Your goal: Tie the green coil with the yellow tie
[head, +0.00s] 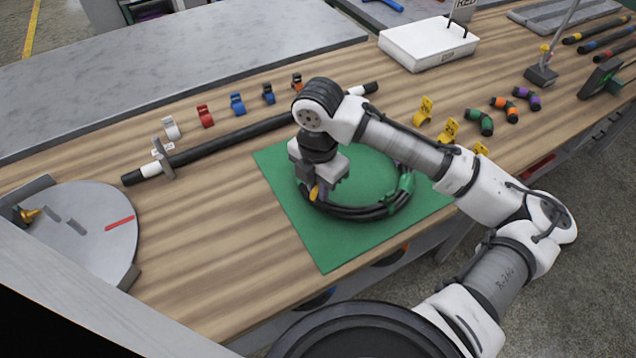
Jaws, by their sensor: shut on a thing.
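The coil (345,213) is a black hose wound in a ring, with green fittings (405,186) at its right side. It lies flat on a green mat (330,254). My gripper (315,191) points down over the left part of the coil, shut on a small yellow tie (314,195). The tie is at the coil's left edge. Whether it goes around the hose cannot be told, as my gripper hides most of it and part of the coil.
Yellow clips (447,131) and coloured elbow fittings (505,108) lie to the right. Behind are a straight black hose (225,142), a row of coloured clips (237,104) and a white box (428,45). A round metal plate (85,240) stands left. Bare wood lies left of the mat.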

